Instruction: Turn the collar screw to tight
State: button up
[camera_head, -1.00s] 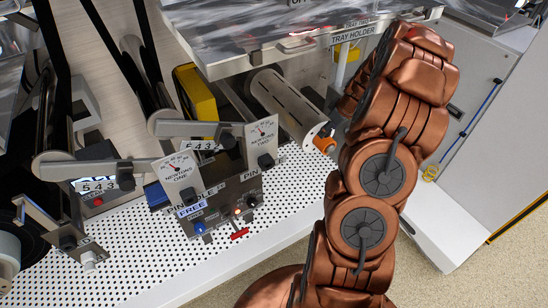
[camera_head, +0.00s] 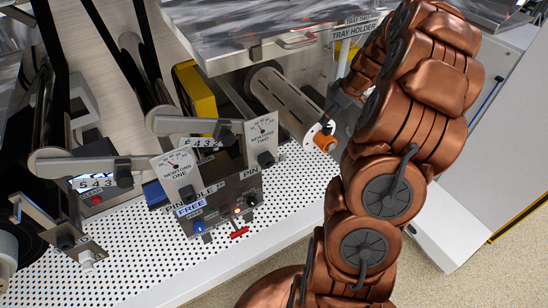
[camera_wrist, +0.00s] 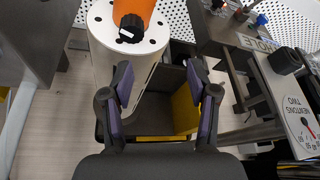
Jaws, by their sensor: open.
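The collar screw appears to be the orange knob (camera_head: 325,140) on the end face of the light-coloured roller (camera_head: 287,100). In the wrist view the orange knob (camera_wrist: 133,18) is at the top, with a black part at its tip, on a round face with several holes. My gripper (camera_wrist: 161,78) is open and empty, its two dark fingers apart. The knob lies beyond the fingertips and a little left of the gap between them. In the head view my gripper (camera_head: 335,110) is beside the roller's end, partly hidden by my arm.
A panel with knobs and a red lever (camera_head: 239,232) stands left of the roller, with two dial plates (camera_head: 262,138) above it. The tray holder (camera_head: 290,35) overhangs the roller. The perforated bench (camera_head: 290,205) has free room in front.

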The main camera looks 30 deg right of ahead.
jog(key=s+a+r+g+b, duration=0.1)
jog(key=s+a+b, duration=0.1)
jog(key=a, duration=1)
jog(key=s+a+g+b, duration=0.1)
jog(key=s+a, duration=0.4)
jog(key=a, duration=0.8)
jog(key=shift+r+m+g+y+b, duration=0.35)
jog(key=shift+m+g+y, duration=0.05)
jog(key=shift+g, duration=0.4)
jog(key=shift+c, duration=0.4)
